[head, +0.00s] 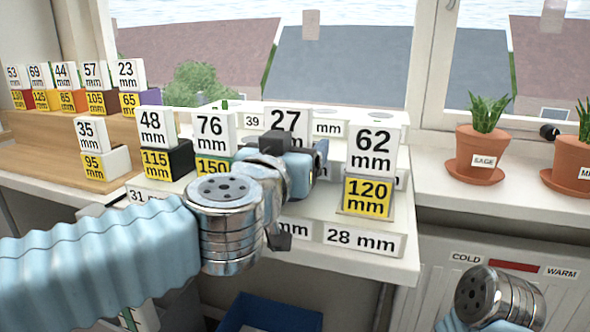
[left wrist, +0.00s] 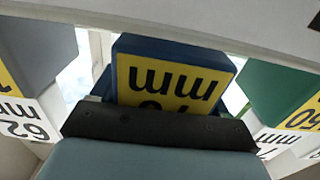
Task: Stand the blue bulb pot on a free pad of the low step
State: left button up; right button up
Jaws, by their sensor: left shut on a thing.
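The blue bulb pot (left wrist: 118,43) shows in the left wrist view with an upside-down yellow label, partly cut off by my gripper. In the head view only a blue edge (head: 321,151) shows behind my left gripper (head: 298,162), below a white 27 mm card (head: 286,121). My left gripper is shut on this pot, over the stepped white stand. The low step (head: 395,268) has size labels along its front, including 28 mm (head: 352,239) and 31 mm. My arm hides its middle, so I cannot tell whether the pot touches a pad. My right gripper's fingers are out of view.
A grey 62 mm pot (head: 368,165) stands close right of my left gripper. A black 48 mm pot (head: 180,160) and a green 76 mm pot stand to its left. Several pots line the wooden shelf. Plants (head: 477,152) stand on the right sill. A blue crate (head: 268,312) is below.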

pick_arm(q)
jog(key=shift+f, duration=0.7)
jog(key=shift+r, duration=0.15)
jog(key=shift+f, duration=0.2)
jog(key=o, duration=1.4)
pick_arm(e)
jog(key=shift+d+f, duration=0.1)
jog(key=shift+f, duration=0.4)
pick_arm(q)
jog(key=shift+r, duration=0.1)
